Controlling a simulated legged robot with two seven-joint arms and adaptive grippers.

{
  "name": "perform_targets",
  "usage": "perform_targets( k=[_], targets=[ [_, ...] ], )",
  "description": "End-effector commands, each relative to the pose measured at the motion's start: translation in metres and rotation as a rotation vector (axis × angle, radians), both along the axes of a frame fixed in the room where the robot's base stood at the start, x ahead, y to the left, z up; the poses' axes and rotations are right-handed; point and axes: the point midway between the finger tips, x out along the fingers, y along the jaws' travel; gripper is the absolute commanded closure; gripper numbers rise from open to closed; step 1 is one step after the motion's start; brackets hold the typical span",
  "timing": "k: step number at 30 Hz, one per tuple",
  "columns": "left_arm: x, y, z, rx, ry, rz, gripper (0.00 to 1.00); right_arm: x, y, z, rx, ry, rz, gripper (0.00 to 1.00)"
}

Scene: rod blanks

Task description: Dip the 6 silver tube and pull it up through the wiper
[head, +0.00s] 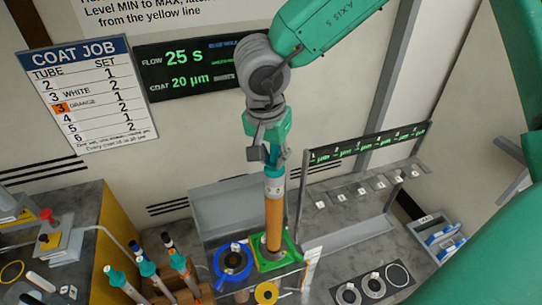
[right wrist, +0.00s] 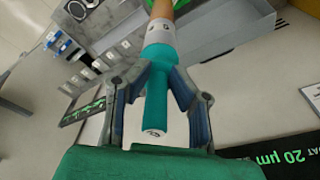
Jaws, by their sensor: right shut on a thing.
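My right gripper (head: 268,153) is shut on the teal cap of an upright tube (head: 274,222). The tube has a white collar and an orange-brown body; I see no silver on it. Its lower end stands in the opening of the green square station (head: 291,260); how deep it goes is hidden. In the right wrist view, the fingers (right wrist: 160,92) close on both sides of the teal cap (right wrist: 155,100), with the collar (right wrist: 160,34) beyond. Marks on the collar are too small to read. My left gripper is not in view.
Beside the green station are a blue round station (head: 219,270) and a yellow ring (head: 266,293). Several teal-capped tubes (head: 147,268) stand in a rack at left. A rack with lit displays (head: 365,145) stands at right. The job board (head: 89,95) has tube 3 orange highlighted.

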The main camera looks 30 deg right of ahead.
Motion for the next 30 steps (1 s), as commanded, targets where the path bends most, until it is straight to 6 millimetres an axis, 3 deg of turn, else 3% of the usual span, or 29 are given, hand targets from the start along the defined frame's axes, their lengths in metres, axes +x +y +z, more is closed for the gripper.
perform_targets(
  k=[21,30],
  targets=[
    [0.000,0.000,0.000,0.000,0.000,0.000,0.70,0.001,0.000,0.034,0.000,-0.002,-0.002,1.00],
    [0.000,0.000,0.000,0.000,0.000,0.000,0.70,0.000,0.000,0.035,0.001,-0.001,-0.001,1.00]
  ],
)
